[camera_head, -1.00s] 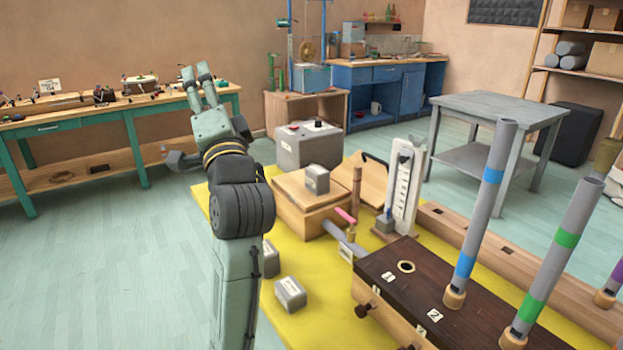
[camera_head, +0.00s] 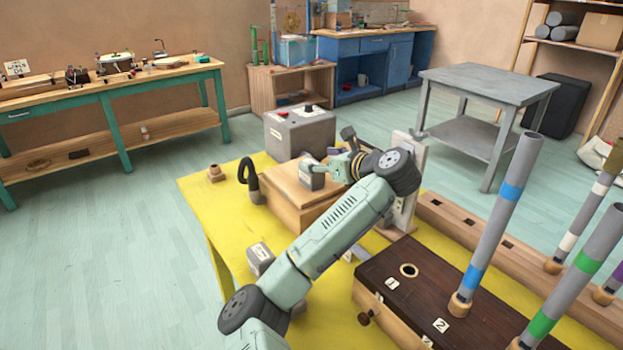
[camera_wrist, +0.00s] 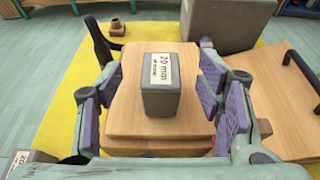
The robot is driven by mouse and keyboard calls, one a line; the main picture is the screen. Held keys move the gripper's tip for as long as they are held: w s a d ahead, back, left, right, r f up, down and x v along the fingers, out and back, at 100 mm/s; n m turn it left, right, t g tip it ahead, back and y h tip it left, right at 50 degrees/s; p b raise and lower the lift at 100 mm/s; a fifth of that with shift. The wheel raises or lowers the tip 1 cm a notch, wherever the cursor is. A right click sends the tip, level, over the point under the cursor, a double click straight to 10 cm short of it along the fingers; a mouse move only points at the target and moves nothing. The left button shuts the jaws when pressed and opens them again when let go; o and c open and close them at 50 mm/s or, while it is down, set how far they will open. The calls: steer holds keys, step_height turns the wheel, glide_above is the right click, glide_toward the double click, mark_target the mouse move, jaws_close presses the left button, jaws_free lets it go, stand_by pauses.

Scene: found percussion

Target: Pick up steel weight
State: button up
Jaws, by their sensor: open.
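A grey steel weight (camera_wrist: 161,85) with a white label reading "20 mins" stands on a wooden box (camera_wrist: 125,125) in the wrist view. It also shows in the head view (camera_head: 311,173), on top of the box (camera_head: 290,195). My gripper (camera_wrist: 161,100) is open, with its purple finger pads apart on the left and right of the weight in the picture; I cannot tell whether the weight is fully between them. In the head view my gripper (camera_head: 338,163) is close to the weight, partly hidden by my arm.
Another grey weight (camera_head: 260,258) sits on the yellow table (camera_head: 205,200), also at the wrist view's lower left (camera_wrist: 30,160). A grey box (camera_head: 300,132) stands behind. A dark curved hook (camera_head: 249,180) is left of the wooden box. Upright tubes (camera_head: 497,220) stand on the right.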

steer(key=w+a+f+b, duration=0.2)
steer(key=f+b, duration=0.1)
steer(key=shift+w, duration=0.4)
steer(key=shift+w+a, duration=0.25)
steer(key=shift+w, duration=0.15)
steer(key=shift+c, duration=0.5)
jaws_close()
steer(key=shift+r, duration=0.15)
